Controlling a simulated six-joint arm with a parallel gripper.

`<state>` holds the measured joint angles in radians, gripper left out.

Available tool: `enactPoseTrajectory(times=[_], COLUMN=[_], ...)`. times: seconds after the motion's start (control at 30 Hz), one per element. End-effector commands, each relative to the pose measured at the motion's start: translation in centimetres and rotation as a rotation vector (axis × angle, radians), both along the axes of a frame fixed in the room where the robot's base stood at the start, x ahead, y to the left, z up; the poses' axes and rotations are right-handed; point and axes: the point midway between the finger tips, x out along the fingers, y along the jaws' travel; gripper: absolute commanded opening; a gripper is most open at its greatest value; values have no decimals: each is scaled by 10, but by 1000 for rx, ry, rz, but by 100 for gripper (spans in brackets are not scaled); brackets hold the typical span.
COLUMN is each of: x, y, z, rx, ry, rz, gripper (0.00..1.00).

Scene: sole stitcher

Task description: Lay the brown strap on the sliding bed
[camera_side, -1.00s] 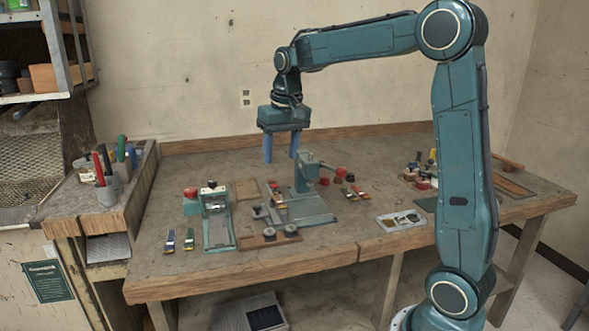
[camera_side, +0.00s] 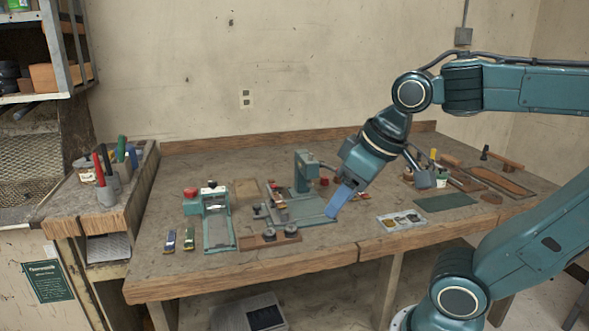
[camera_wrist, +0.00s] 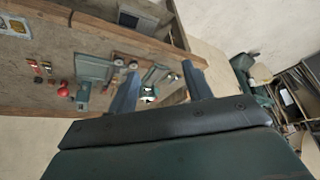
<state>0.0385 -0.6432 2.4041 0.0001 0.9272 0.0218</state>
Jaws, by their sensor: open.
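My gripper (camera_side: 333,212) is open and empty, tilted in the air in front of and right of the teal stitcher (camera_side: 302,172). Its two blue fingers stand apart in the wrist view (camera_wrist: 160,88). Two small reddish-brown strips (camera_wrist: 40,68) lie side by side on the bench in the wrist view. I cannot tell which is the brown strap, and my gripper hides their place in the side view. A teal plate with rails (camera_side: 219,236) stands left of the stitcher. I cannot tell for certain whether it is the sliding bed.
A brown board with round knobs (camera_side: 268,238) lies before the stitcher. A small parts tray (camera_side: 401,220), a dark green mat (camera_side: 445,202) and tools lie at the right.

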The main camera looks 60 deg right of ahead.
Motion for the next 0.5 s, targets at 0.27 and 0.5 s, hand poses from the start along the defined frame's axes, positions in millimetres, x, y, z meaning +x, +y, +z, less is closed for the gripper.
enactPoseTrajectory(times=[0.27, 0.5], x=[-24, -25], y=[8, 8], z=[-15, -16], rx=[-10, -11], ry=[-38, -38], rz=[56, 59], gripper=[50, 50])
